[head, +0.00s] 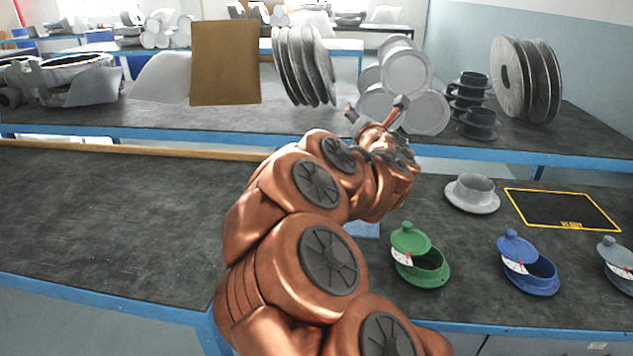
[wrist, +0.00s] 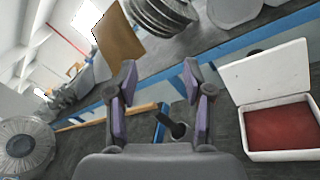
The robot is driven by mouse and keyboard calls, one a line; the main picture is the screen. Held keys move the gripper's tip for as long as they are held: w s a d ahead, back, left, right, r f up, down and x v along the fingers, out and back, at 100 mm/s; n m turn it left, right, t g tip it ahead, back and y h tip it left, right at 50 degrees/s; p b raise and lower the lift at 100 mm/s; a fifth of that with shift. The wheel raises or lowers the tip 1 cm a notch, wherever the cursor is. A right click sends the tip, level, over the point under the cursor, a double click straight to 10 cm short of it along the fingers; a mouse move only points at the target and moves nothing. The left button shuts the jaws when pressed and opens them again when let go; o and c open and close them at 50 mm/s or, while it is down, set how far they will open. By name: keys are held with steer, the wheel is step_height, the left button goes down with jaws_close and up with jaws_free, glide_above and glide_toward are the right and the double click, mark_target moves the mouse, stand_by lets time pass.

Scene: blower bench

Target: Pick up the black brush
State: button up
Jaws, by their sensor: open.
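My gripper (head: 377,112) is at the end of my copper arm in the head view, over the front bench towards the back bench. In the wrist view my gripper (wrist: 159,73) is open, with its two purple-padded fingers apart and nothing held between them. A small black object with a rounded end (wrist: 177,130) shows between and beyond the fingers, low in the wrist view. It may be the black brush, but most of it is hidden by the gripper and I cannot tell. I cannot make out a brush in the head view, where my arm covers part of the bench.
An open white box with a red inside (wrist: 282,125) lies right of my gripper. Green (head: 420,268), blue (head: 530,275) and grey (head: 615,253) lidded pots, a grey flanged part (head: 472,195) and a yellow-edged black mat (head: 560,209) are at right. The front bench's left is clear.

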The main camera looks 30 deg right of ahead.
steer(key=w+a+f+n+t+y+b, duration=0.1)
steer(key=w+a+f+n+y+b, duration=0.15)
steer(key=f+n+y, duration=0.35)
steer(key=w+a+f+n+t+y+b, duration=0.1)
steer(key=a+f+n+y+b, duration=0.2)
steer(key=f+n, duration=0.45)
steer(key=shift+w+d+f+b, duration=0.15)
steer(key=shift+w, duration=1.7)
steer(key=shift+w+d+f+b, duration=0.1)
steer(key=shift+w+b, duration=0.05)
steer(key=shift+w, duration=1.7)
steer(key=shift+c, duration=0.3)
jaws_close()
